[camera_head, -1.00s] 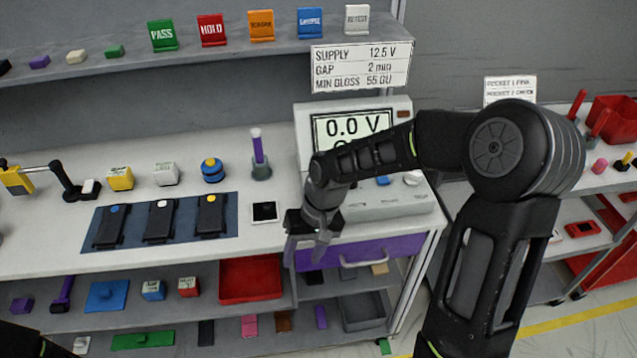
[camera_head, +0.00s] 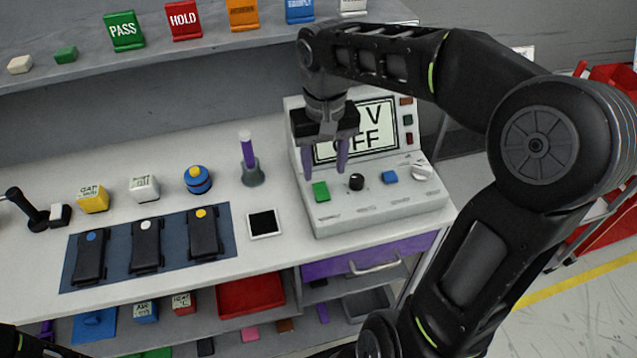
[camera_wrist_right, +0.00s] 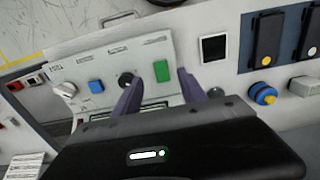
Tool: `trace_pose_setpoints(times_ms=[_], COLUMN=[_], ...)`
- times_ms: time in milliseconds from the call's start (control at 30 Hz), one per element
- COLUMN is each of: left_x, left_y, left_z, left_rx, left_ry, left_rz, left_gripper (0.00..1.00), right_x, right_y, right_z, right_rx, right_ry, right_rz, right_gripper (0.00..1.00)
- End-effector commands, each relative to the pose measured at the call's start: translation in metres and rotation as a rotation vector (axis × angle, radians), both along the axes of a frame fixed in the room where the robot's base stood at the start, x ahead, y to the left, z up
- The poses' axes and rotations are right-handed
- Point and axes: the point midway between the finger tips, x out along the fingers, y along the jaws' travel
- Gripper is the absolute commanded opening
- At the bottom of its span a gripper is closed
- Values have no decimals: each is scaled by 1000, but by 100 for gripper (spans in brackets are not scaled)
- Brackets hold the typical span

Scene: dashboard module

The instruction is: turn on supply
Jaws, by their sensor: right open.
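The supply (camera_head: 375,207) is a pale console on the bench, with a screen (camera_head: 375,135) that shows "V" and "OFF", partly hidden by my right gripper. Its front panel has a green button (camera_head: 321,191), a black knob (camera_head: 356,182), a blue button (camera_head: 390,177) and a white switch (camera_head: 422,171). My right gripper (camera_head: 325,168) is open and empty, pointing down above the green button. In the right wrist view the green button (camera_wrist_right: 161,71) shows between the purple fingers (camera_wrist_right: 158,84). Contact is not visible. My left gripper is not in view.
A small tray-like square (camera_head: 264,223) and a purple-topped holder (camera_head: 249,160) stand left of the supply. A blue mat (camera_head: 175,265) holds three black devices. A shelf (camera_head: 200,55) with coloured signs runs behind. A purple drawer (camera_head: 325,266) sits below the bench.

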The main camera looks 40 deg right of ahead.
Motion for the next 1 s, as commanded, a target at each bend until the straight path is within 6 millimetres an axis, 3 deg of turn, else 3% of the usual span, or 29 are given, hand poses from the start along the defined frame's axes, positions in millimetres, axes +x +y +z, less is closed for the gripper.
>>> trace_pose_setpoints(times_ms=[267,733,1000], left_x=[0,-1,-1], left_y=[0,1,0], left_z=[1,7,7], left_rx=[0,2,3], left_ry=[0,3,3], left_rz=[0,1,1], left_gripper=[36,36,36], right_x=[0,0,0], right_y=[0,0,0], right_z=[-7,-71,-79], right_rx=[1,2,1], right_ry=[0,3,-1], right_rz=[0,0,0], right_gripper=[49,49,49])
